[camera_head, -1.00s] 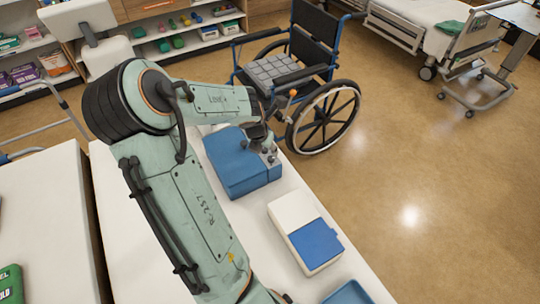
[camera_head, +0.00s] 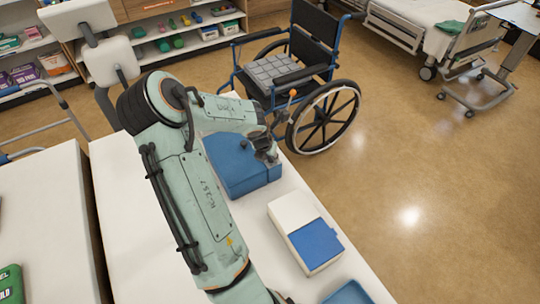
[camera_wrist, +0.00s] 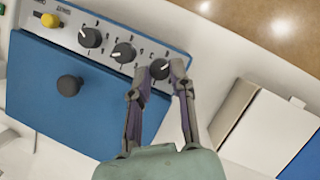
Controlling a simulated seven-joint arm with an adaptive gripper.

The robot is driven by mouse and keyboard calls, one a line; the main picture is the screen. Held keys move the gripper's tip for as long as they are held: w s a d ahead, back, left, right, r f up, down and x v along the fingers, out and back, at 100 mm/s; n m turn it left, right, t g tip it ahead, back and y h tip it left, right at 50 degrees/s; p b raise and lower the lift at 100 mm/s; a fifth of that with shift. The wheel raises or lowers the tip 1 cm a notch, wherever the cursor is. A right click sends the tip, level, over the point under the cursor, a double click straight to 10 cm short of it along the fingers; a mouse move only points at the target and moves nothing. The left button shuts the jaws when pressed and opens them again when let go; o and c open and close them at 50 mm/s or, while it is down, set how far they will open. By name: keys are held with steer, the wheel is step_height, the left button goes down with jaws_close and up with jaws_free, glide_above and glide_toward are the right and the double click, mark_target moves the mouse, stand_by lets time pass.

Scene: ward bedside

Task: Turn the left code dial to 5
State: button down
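The blue box (camera_head: 240,170) stands on the white table, partly behind my arm in the head view. In the wrist view its panel (camera_wrist: 185,50) carries three black dials in a slanting row: one at picture left (camera_wrist: 90,38), a middle one (camera_wrist: 124,53) and one at picture right (camera_wrist: 159,69). I cannot tell which dial the task calls left; the markings are too small to read. My gripper (camera_wrist: 162,66) has its fingers apart, one on each side of the picture-right dial. I cannot tell whether they touch it. In the head view my gripper (camera_head: 268,154) is at the box's right end.
A yellow knob (camera_wrist: 50,20) sits on the same panel, and a larger black knob (camera_wrist: 69,85) is on the blue face. A white box with a blue part (camera_head: 315,244) and a blue tray (camera_head: 350,292) are nearer on the table. A wheelchair (camera_head: 300,75) stands beyond the table.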

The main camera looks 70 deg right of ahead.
steer(key=shift+w+m, duration=0.1)
steer(key=shift+m, duration=0.2)
steer(key=shift+w+m+g+y, duration=0.15)
steer(key=shift+m+g, duration=0.35)
steer(key=shift+m, duration=0.8)
steer(key=shift+m+g+y, duration=0.25)
steer(key=shift+m+g, duration=0.25)
steer(key=shift+m, duration=0.8)
steer(key=shift+d, duration=0.1)
steer(key=c, duration=1.3)
jaws_free()
steer(key=shift+o, duration=0.2)
steer(key=v, duration=1.2)
